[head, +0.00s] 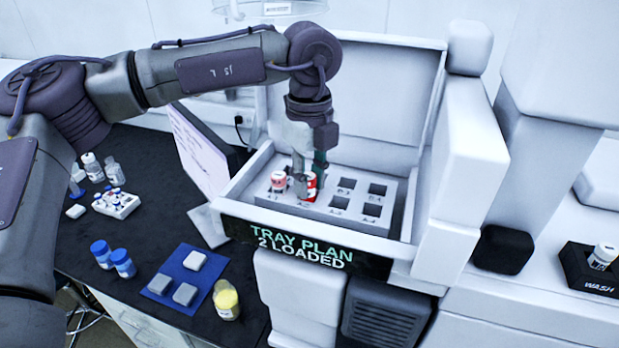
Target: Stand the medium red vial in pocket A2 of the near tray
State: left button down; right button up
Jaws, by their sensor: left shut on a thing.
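The grey tray (357,220) lies in the open white drawer, with labelled square pockets in two rows. My left gripper (309,178) points down over the left part of the tray and is shut on the red vial (311,188). The vial is upright at the front-row pocket marked A-2; its lower end is at the pocket, but I cannot tell how deep it sits. The gripper hides part of it and the back pockets behind. A white vial with a pinkish-red band (278,181) stands just left, in the first front pocket. My right gripper is out of view.
Front and back pockets on the right are empty. Drawer walls and a raised lid (385,75) surround the tray. A sign (300,247) reads "TRAY PLAN 2 LOADED". Blue-capped bottles (122,263), a yellow-topped jar (226,299) and a blue mat (162,283) are on the dark bench.

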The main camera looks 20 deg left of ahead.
pick_arm(q)
jog(key=shift+f, duration=0.35)
jog(key=shift+c, duration=2.3)
grip_release()
jog(key=shift+r, duration=0.1)
jog(key=shift+r+p, duration=1.35)
jog(key=shift+r, duration=2.1)
jog(key=shift+f, duration=0.1)
